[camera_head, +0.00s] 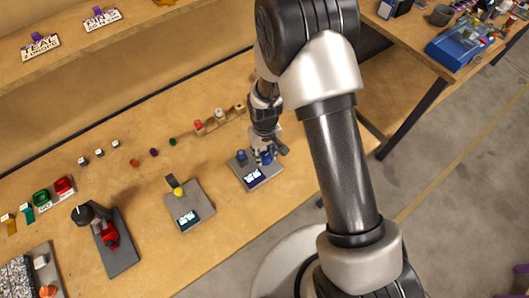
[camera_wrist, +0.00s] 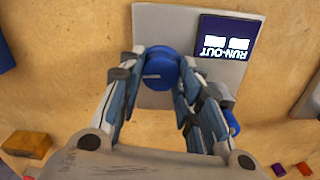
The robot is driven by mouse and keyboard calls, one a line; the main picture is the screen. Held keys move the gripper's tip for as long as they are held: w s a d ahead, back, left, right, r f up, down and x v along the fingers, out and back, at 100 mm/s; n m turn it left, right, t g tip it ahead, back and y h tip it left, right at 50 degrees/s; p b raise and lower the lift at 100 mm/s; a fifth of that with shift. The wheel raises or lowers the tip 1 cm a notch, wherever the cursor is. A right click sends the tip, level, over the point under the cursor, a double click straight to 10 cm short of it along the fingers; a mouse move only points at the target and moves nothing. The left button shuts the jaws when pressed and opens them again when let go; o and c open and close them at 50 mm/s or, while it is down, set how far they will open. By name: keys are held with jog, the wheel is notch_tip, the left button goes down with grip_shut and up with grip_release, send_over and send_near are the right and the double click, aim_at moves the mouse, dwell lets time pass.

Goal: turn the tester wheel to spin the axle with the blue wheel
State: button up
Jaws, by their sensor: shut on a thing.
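The run-out tester is a grey plate with a lit display (camera_wrist: 228,40) marked RUN-OUT, upside down in the wrist view. It also shows in the head view (camera_head: 253,175), near the bench's front edge. My gripper (camera_wrist: 158,85) is shut on a round blue wheel (camera_wrist: 158,67) with a pale line across its face; its fingers stand on either side. A smaller blue part (camera_wrist: 231,122) beside a grey mount is partly hidden behind the right finger. It shows in the head view as a blue top (camera_head: 241,155). The axle cannot be made out. In the head view my gripper (camera_head: 265,151) points down at the tester.
Left of the tester stands a grey plate with a yellow knob (camera_head: 178,192) and display. Further left is a dark stand with a red part (camera_head: 109,236). Small coloured pieces and a wooden rack (camera_head: 212,124) lie behind. Bare bench shows between them.

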jog(key=m, duration=0.4)
jog(key=shift+m, duration=0.3)
jog(key=m, duration=0.3)
jog(key=shift+d+m, duration=0.1)
jog(key=shift+m, duration=0.2)
jog(key=m, duration=0.4)
jog(key=shift+m, duration=1.9)
jog(key=o, duration=1)
jog(key=shift+o, duration=0.2)
